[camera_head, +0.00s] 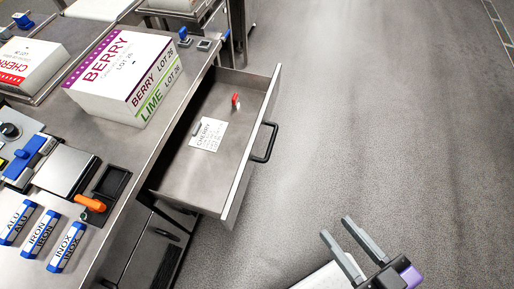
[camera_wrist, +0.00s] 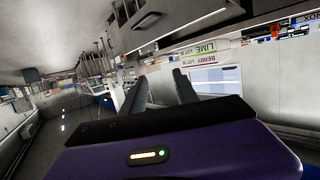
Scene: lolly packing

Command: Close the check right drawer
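The drawer (camera_head: 220,160) is pulled open under the table, to the right of the table edge in the head view. A black bar handle (camera_head: 264,142) is on its front panel. Inside lie a white card marked CHERRY (camera_head: 209,134) and a small red item (camera_head: 235,101). My gripper (camera_head: 337,227) is low and to the right of the drawer, apart from the handle, with its two grey fingers spread and nothing between them. The fingers (camera_wrist: 161,88) also show apart in the wrist view.
A stack of BERRY and LIME boxes (camera_head: 125,75) stands on the table near the drawer. ALU, IRON and INOX blocks (camera_head: 42,233), a black tray (camera_head: 110,182) and an orange-handled tool (camera_head: 90,203) are at the near left. The grey floor (camera_head: 390,110) to the right is clear.

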